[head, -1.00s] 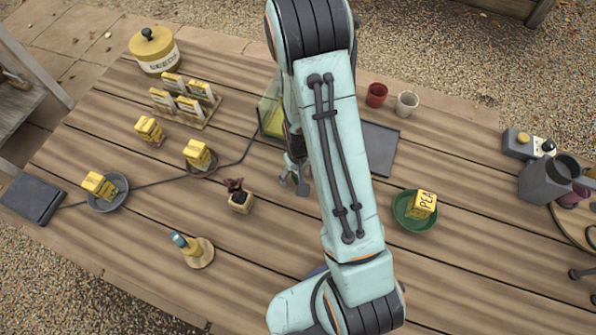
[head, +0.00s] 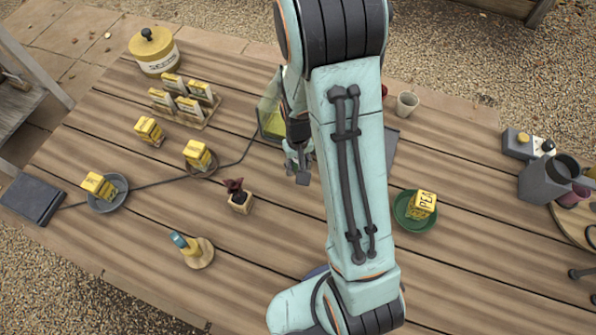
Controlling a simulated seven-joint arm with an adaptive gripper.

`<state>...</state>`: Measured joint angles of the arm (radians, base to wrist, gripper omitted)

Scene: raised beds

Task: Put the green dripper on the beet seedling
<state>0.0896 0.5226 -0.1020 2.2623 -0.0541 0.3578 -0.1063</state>
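The beet seedling (head: 236,188), with dark red leaves, stands upright in a small pale square pot in the middle of the table. My gripper (head: 297,172) is to its upper right, apart from it; its fingers look spread, with nothing visible between them. I cannot make out the green dripper for sure. A yellow-green thing (head: 274,122) shows in a clear-sided container behind my gripper, partly hidden by my arm. A teal-topped peg (head: 181,241) leans on a round wooden base at the lower left.
Yellow boxes stand on a grey dish (head: 108,204), a brown dish (head: 202,171) and a green dish (head: 402,219). A black line crosses the table's left half. A grey can (head: 545,182) stands far right.

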